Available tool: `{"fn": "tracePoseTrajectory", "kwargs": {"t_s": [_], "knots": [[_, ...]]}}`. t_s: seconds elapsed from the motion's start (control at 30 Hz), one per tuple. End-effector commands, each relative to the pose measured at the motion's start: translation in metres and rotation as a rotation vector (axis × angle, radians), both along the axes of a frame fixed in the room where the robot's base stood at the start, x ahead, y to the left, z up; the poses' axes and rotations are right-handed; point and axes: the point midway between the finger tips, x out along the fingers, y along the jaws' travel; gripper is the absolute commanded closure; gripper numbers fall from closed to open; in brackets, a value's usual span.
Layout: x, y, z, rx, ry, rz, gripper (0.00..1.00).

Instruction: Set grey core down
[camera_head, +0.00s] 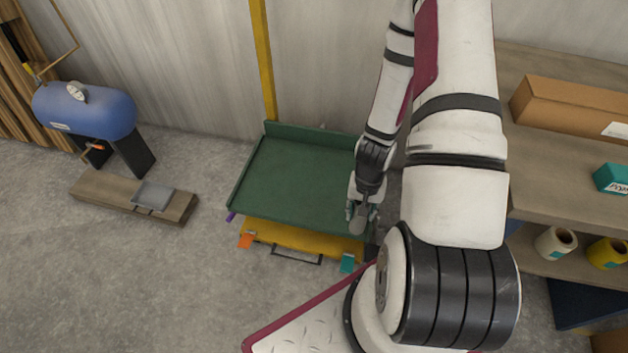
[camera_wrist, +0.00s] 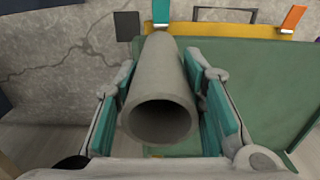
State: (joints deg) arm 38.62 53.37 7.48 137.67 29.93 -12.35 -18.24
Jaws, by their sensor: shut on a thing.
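The grey core (camera_wrist: 160,85) is a hollow grey tube. In the wrist view it lies lengthwise between the two teal-padded fingers of my gripper (camera_wrist: 165,95), with its open end toward the camera. My gripper is shut on it. In the head view my gripper (camera_head: 362,205) is at the right front corner of a green tray-like surface (camera_head: 295,185), and the grey core (camera_head: 358,218) shows only as a small part at the fingers. I cannot tell whether the core touches the green surface, which also shows in the wrist view (camera_wrist: 255,75).
The green surface has a raised back edge and looks bare. A yellow front (camera_head: 300,242) below it carries orange and teal tabs. On the right, shelves hold a cardboard box (camera_head: 575,108), a teal box (camera_head: 611,178) and rolls (camera_head: 556,243). A blue tank (camera_head: 85,110) stands left.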

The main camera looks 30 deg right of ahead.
Motion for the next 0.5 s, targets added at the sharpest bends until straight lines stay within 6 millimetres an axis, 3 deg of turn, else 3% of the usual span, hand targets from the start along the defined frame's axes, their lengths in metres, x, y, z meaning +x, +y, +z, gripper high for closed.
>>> {"fn": "tracePoseTrajectory", "kwargs": {"t_s": [0.5], "knots": [[0.108, 0.003, -0.011, -0.002, -0.005, 0.008, 0.91]]}}
